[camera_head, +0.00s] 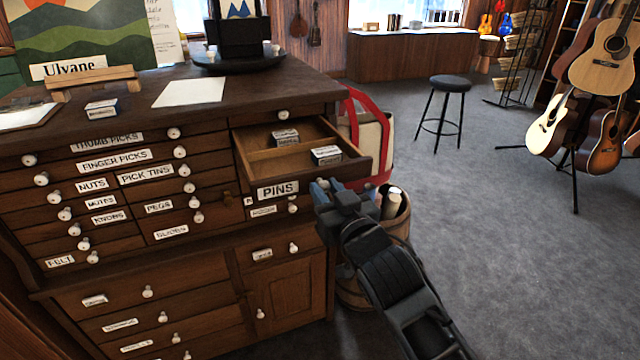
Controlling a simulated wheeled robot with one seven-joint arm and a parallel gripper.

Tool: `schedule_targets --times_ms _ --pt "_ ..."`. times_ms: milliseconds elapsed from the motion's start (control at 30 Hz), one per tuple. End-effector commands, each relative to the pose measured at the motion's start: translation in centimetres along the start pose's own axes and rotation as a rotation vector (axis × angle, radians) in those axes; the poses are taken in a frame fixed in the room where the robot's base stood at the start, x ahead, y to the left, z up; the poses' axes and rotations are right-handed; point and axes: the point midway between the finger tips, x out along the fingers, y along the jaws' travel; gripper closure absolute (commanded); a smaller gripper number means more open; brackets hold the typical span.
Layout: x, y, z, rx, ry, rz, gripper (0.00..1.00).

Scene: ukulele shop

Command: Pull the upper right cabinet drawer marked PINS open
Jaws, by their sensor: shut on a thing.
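The PINS drawer (310,184) at the upper right of the cabinet stands pulled out, its inside showing from above. Its white PINS label (278,190) is on the front panel. Two small boxes, one toward the back (285,137) and one nearer the front (326,155), lie inside on either side of a divider.
The wooden cabinet (190,245) has several closed drawers with white knobs. A barrel (395,215) with rolled items and a red-handled bag (375,140) stand close to the right of my gripper. A black stool (450,82) and guitars are farther off.

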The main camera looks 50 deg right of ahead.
Motion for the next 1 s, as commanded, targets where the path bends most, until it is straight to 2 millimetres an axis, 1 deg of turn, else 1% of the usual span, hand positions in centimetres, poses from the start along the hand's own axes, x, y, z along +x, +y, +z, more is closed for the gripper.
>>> schedule_targets --times_ms 33,200,533,567,800,1000 --pt "-0.39 0.0 0.06 0.0 -0.001 0.0 1.0" --pt "-0.93 -0.01 0.04 -0.001 -0.001 0.0 1.0" --pt "-0.96 -0.01 0.03 0.0 -0.001 0.0 1.0" --pt "-0.96 -0.01 0.03 0.0 -0.001 0.0 0.7" --pt "-0.94 -0.01 0.01 0.0 0.0 0.0 0.47" --pt "-0.94 -0.01 0.0 0.0 0.0 0.0 0.46"
